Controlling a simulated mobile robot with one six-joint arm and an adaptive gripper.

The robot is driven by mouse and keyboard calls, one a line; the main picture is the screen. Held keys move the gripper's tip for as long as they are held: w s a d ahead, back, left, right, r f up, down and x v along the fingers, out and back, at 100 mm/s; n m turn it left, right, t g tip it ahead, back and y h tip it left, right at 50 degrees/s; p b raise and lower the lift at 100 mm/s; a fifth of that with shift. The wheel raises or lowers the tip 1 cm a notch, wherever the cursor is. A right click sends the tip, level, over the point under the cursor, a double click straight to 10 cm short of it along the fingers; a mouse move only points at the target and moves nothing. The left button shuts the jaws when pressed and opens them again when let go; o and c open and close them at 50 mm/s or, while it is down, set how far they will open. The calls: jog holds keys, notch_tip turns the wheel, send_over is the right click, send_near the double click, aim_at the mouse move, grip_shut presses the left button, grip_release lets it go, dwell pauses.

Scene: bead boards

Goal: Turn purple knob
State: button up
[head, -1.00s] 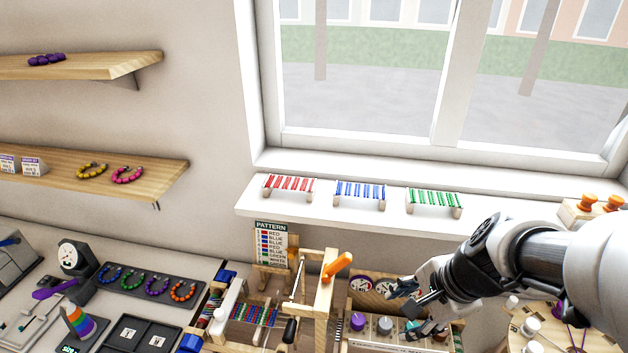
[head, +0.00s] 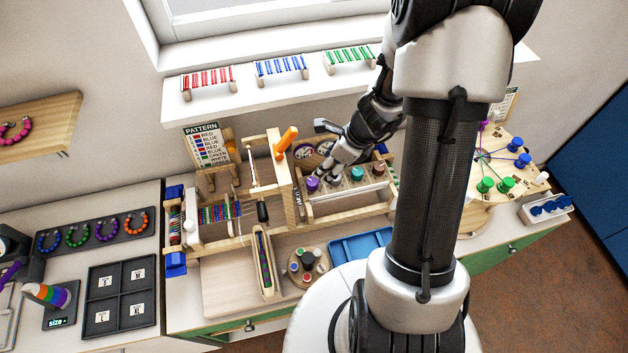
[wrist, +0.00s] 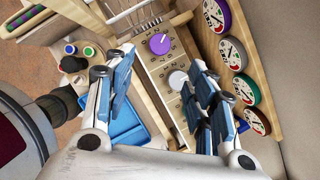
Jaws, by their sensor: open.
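The purple knob (head: 313,184) sits at the left end of a wooden knob panel (head: 348,203) in the head view. In the wrist view, the purple knob (wrist: 159,43) has a pale pointer line and lies just beyond the fingertips, between their lines. My gripper (head: 328,170) is close to the purple knob in the head view and partly covers the panel. I cannot see any contact with the knob.
A grey-white knob (wrist: 177,79) is beside the purple one; teal (head: 357,174) and brown-red (head: 379,168) knobs are farther right. Several round dials (wrist: 232,53) line the panel's back. A blue tray (head: 358,247) lies in front.

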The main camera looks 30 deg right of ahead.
aim_at(313, 181)
jog(key=b+x, duration=0.3)
jog(key=x, duration=0.7)
jog(key=shift+w+a+f+b, duration=0.1)
jog(key=shift+w+f+b, duration=0.1)
jog(key=shift+f+b, duration=0.15)
jog(key=shift+c, duration=0.5)
jog(key=c, duration=1)
